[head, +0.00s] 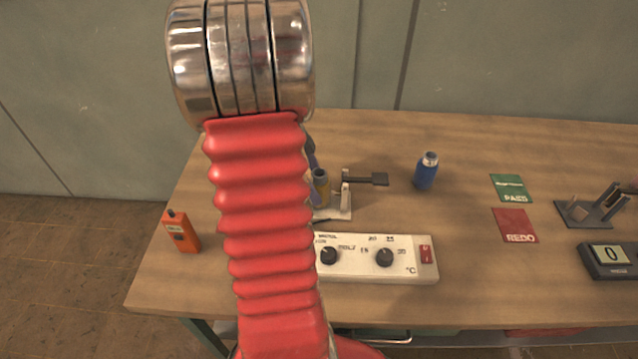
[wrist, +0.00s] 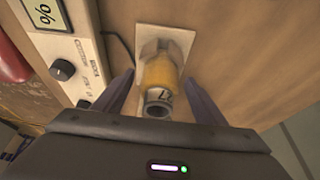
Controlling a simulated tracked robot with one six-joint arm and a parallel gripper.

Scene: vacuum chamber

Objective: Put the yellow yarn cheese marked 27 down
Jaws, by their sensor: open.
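The yellow yarn cheese (wrist: 160,72) sits between the fingers of my gripper (wrist: 158,80) in the wrist view, with a dark hollow end toward the camera and part of a dark mark on its side. My fingers are open, one on each side of it. In the head view the cheese (head: 321,188) stands roughly upright at a small stand with a pale base plate (head: 338,212). Its lower end and its exact contact with the stand are hard to see. My arm hides most of my gripper in the head view.
A white control box (head: 400,270) with knobs lies in front of the stand. A dark paddle (head: 368,180) juts right from the stand. A blue cheese (head: 426,171), green PASS card (head: 511,187), red REDO card (head: 515,225), orange meter (head: 181,231) and display (head: 609,259) share the table.

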